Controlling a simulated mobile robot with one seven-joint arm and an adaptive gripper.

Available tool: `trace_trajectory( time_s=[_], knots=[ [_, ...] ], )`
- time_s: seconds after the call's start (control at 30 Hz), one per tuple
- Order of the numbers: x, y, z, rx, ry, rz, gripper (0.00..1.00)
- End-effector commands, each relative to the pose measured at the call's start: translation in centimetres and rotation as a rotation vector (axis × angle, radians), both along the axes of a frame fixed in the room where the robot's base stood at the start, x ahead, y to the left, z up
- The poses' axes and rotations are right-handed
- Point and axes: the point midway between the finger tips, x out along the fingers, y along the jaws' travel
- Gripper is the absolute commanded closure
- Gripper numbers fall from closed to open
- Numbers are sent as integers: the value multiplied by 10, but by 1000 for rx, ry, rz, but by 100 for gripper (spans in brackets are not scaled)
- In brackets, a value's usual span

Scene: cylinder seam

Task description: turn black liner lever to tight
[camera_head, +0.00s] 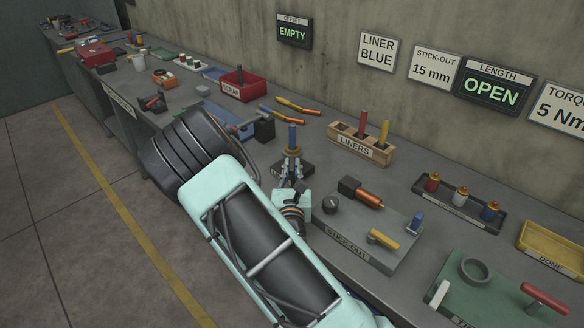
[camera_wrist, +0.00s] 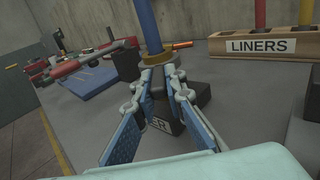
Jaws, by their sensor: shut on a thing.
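A blue rod (camera_head: 292,136) stands upright with a brass-coloured collar (camera_head: 292,153) at its foot, above a dark block (camera_head: 280,170) on the bench. My gripper (camera_head: 292,160) reaches this spot from the front.
A wooden rack (camera_head: 361,144) marked LINERS stands right of my gripper, holding red and yellow rods. The grey STICK-OUT fixture (camera_head: 345,238) is close at right front. A black block (camera_head: 264,130) stands behind left, with red and orange handles nearby. The wall sign reads LINER BLUE (camera_head: 378,52).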

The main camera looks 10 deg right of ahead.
Motion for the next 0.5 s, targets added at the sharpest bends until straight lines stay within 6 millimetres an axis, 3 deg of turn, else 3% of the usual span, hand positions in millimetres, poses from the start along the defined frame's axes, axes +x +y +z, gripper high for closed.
trace_trajectory(
  time_s=[0.1,0.13,0.27,0.5],
  knots=[
    [0,-1,-1,-1,2,-2,100],
    [0,-1,-1,-1,2,-2,86],
    [0,-1,-1,-1,1,-2,71],
    [0,0,0,0,0,-1,71]
  ],
)
